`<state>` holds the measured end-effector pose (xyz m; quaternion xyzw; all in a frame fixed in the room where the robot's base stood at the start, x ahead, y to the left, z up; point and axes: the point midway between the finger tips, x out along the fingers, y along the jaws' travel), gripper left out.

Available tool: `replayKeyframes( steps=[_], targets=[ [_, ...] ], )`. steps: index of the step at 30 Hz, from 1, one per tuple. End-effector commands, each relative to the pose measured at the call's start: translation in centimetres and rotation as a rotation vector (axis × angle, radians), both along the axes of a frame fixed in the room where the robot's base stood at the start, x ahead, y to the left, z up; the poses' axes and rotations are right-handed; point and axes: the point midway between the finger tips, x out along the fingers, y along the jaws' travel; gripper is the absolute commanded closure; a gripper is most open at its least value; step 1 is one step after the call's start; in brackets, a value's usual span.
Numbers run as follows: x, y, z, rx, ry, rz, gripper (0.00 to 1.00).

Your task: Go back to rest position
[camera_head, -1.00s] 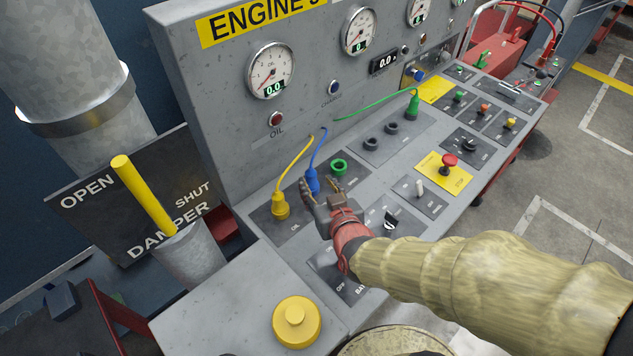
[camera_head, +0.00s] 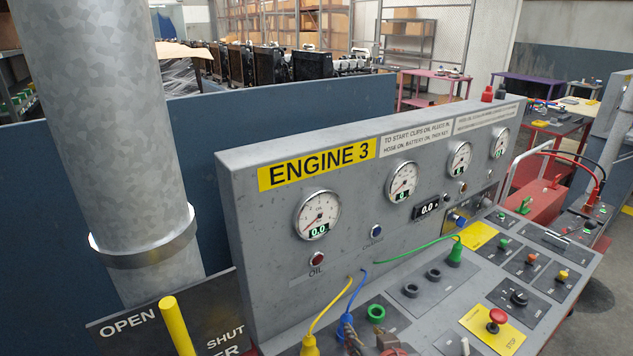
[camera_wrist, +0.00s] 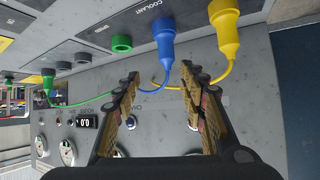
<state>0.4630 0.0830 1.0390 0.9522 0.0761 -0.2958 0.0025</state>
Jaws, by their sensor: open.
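My gripper (camera_wrist: 160,95) shows in the wrist view with its two fingers apart and nothing between them. The blue plug (camera_wrist: 164,42) stands upright in its socket just beyond the fingertips, apart from them. The yellow plug (camera_wrist: 222,30) sits in the socket beside it, and an empty green ring socket (camera_wrist: 121,44) lies on the other side. In the head view, only the top of my gripper (camera_head: 375,340) shows at the bottom edge, close to the blue plug (camera_head: 345,325) and yellow plug (camera_head: 310,345).
The Engine 3 panel (camera_head: 360,235) rises behind the plugs. A green plug (camera_head: 455,252) and a red stop button (camera_head: 497,317) are on the desk to the right. A yellow damper lever (camera_head: 176,325) and a thick grey pipe (camera_head: 105,130) stand at left.

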Motion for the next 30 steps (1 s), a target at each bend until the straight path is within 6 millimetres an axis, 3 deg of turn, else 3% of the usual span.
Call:
replayKeyframes(
  steps=[9,18,23,30],
  targets=[
    [-6.8,-4.2,4.7,-0.032,0.24,-0.047,0.58],
    [-14.8,-7.7,7.4,-0.067,0.432,-0.118,0.58],
    [-16.6,-8.3,7.8,-0.074,0.472,-0.134,0.58],
    [-16.7,-8.3,7.8,-0.075,0.477,-0.135,0.58]
  ],
)
